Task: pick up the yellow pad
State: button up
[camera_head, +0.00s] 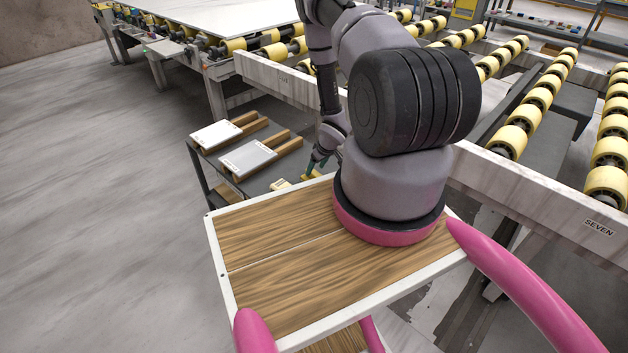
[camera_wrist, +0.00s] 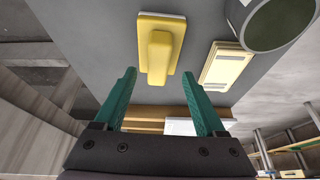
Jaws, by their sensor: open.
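The yellow pad (camera_wrist: 147,28) lies on a dark grey tabletop, with a raised yellow grip bar along its middle and a pale lower edge. It also shows in the head view (camera_head: 311,176), small and partly hidden by my arm. My gripper (camera_wrist: 159,73) is open, with its two green fingers apart and nothing between them that I can see held. The fingertips point at the pad, one on each side of the grip bar's near end. In the head view my gripper (camera_head: 319,163) is just above the pad.
A pale yellow block (camera_wrist: 226,66) lies right of the pad, and a grey cylinder (camera_wrist: 277,24) is beyond it. Two white-faced wooden boards (camera_head: 249,159) lie on the tabletop (camera_head: 262,181). A roller conveyor (camera_head: 530,110) stands at the right. Open floor lies left.

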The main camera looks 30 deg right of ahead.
aim_at(314, 172)
jog(key=x, duration=0.4)
jog(key=shift+d+f, duration=0.15)
jog(key=shift+f, duration=0.1)
grip_shut()
jog(key=shift+r, duration=0.15)
notch_tip(314, 172, up, 10)
jog(key=shift+f, duration=0.1)
jog(key=c, duration=0.6)
grip_release()
jog(key=shift+c, duration=0.2)
grip_shut()
